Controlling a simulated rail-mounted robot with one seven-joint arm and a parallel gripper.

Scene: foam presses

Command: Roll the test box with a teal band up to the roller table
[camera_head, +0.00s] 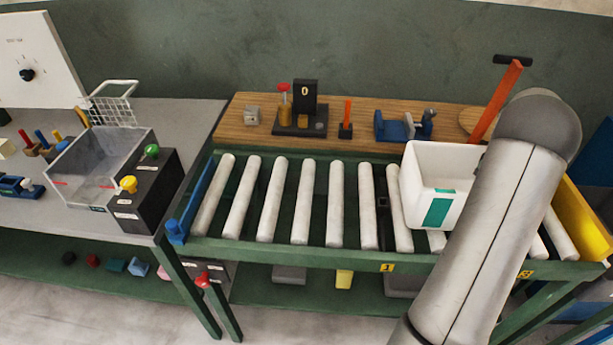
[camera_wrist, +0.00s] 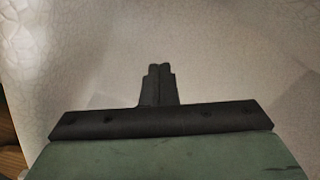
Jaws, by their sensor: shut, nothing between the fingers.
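The white test box (camera_head: 418,170) with a teal band (camera_head: 438,208) stands on the right part of the roller table (camera_head: 310,247). The rollers to its left are bare. My arm covers the right side of the box in the head view. In the wrist view my gripper (camera_wrist: 160,68) is shut and empty, with its fingertips together. A pale, textured surface (camera_wrist: 220,50) fills the view in front of the fingers; it looks like the box's wall or inside. I cannot tell whether the fingers touch it. The gripper itself is hidden in the head view.
A blue stop (camera_head: 187,203) closes the left end of the roller table, and a yellow plate (camera_head: 580,222) stands at the right end. A wooden shelf (camera_head: 225,130) behind holds small instruments. A clear tank (camera_head: 95,165) and a black control box (camera_head: 142,193) stand left.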

